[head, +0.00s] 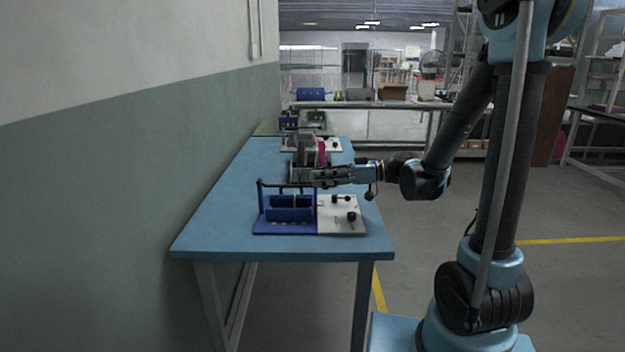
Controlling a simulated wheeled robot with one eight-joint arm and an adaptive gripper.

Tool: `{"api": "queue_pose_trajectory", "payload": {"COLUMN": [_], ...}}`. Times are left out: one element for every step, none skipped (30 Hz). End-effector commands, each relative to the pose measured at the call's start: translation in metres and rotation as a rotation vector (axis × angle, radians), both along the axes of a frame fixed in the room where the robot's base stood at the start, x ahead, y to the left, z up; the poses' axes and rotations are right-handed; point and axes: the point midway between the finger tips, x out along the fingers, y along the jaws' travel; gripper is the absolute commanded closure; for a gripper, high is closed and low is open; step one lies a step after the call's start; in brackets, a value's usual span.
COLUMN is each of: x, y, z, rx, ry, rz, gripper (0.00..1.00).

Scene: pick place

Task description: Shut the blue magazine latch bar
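The blue magazine (290,215) stands on the near part of the blue table (215,215), joined to a white panel (341,220) with black knobs. A thin dark bar (272,185) runs across above the magazine from a blue post (260,194) at its left; I take it for the latch bar. My gripper (294,174) reaches in from the right and points left, over or just behind the bar. It hides the bar's right part. I cannot tell whether it touches the bar or how far its fingers are apart.
A grey device with a pink-red part (322,152) stands behind my gripper on a white base (336,145). A wall is close on the table's left. The table's left front is clear.

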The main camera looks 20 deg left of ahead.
Motion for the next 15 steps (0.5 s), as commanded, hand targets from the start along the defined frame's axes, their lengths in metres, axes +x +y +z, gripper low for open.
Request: {"api": "queue_pose_trajectory", "payload": {"x": [0.003, 0.003, 0.004, 0.005, 0.006, 0.007, 0.007, 0.008, 0.009, 0.009, 0.01, 0.011, 0.011, 0.012, 0.012], "y": [-0.007, -0.011, -0.016, -0.019, -0.023, -0.028, -0.032, -0.035, -0.04, -0.043, -0.046, -0.049, -0.051, -0.054, -0.056], "z": [0.001, 0.001, 0.002, 0.002, 0.003, 0.003, 0.004, 0.004, 0.005, 0.005, 0.005, 0.006, 0.006, 0.006, 0.007], "rx": [0.0, 0.0, 0.0, 0.0, 0.0, 0.0, 0.0, 0.0, 0.0, 0.0, 0.0, 0.0, 0.0, 0.0, 0.0], "ry": [0.001, 0.001, 0.001, 0.001, 0.001, -0.001, 0.0, 0.0, 0.0, 0.0, 0.0, 0.0, 0.0, 0.0, 0.0], "rz": [-0.004, -0.003, -0.004, -0.004, -0.004, -0.005, -0.004, -0.004, -0.004, -0.004, -0.003, -0.004, -0.003, -0.003, -0.003], "gripper": [0.74, 0.74, 0.74, 0.74, 0.74, 0.74, 0.74, 0.74, 0.74, 0.74, 0.74, 0.74, 0.74, 0.74, 0.74]}}
